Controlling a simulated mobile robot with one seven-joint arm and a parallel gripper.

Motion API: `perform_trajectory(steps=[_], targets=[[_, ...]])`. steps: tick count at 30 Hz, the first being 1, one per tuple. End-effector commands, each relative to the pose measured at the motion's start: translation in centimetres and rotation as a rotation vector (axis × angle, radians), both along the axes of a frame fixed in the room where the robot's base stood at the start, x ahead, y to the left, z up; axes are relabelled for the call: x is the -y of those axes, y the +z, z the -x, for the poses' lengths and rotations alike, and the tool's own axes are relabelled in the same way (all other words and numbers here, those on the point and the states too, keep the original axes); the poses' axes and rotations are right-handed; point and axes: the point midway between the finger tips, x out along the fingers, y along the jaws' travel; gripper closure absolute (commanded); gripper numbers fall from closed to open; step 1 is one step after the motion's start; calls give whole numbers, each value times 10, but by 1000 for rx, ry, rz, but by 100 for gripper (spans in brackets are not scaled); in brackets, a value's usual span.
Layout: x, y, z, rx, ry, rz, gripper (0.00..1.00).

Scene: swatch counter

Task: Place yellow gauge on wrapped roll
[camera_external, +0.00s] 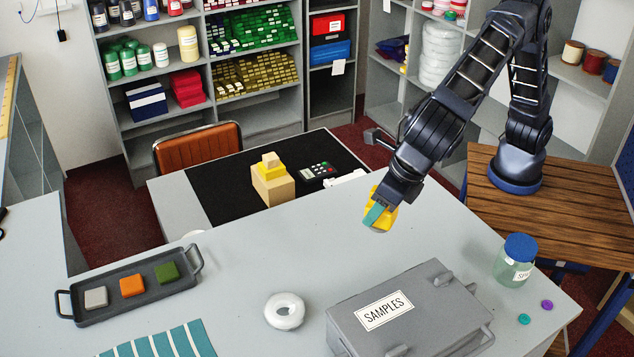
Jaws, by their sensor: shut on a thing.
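The yellow gauge (387,217) is in the jaws of my gripper (377,214), held above the grey counter at its far side. A teal strip shows across the front of the gauge; I cannot tell whether it is part of a finger. The fingers cover part of the gauge. The wrapped roll (285,311) is a white ring lying flat on the counter, nearer the camera and to the left of my gripper. Nothing rests on it, and its top is in full view.
A grey SAMPLES case (448,309) lies right of the roll. A blue-lidded jar (514,262) stands at right. A dark tray (78,313) with three coloured blocks is at left, near a teal striped sheet (197,336). The counter between gripper and roll is clear.

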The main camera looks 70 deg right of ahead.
Motion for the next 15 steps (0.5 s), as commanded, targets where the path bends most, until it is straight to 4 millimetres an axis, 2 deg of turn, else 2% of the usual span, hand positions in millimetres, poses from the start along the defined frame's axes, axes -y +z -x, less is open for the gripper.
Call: perform_trajectory(steps=[1, 6, 12, 15], targets=[[-14, 1, -16, 0, 53, -3, 81], [-51, 7, -63, 0, 253, -4, 81], [-79, 12, -113, 0, 447, -3, 81], [-87, 13, -130, 1, 515, -3, 81]])
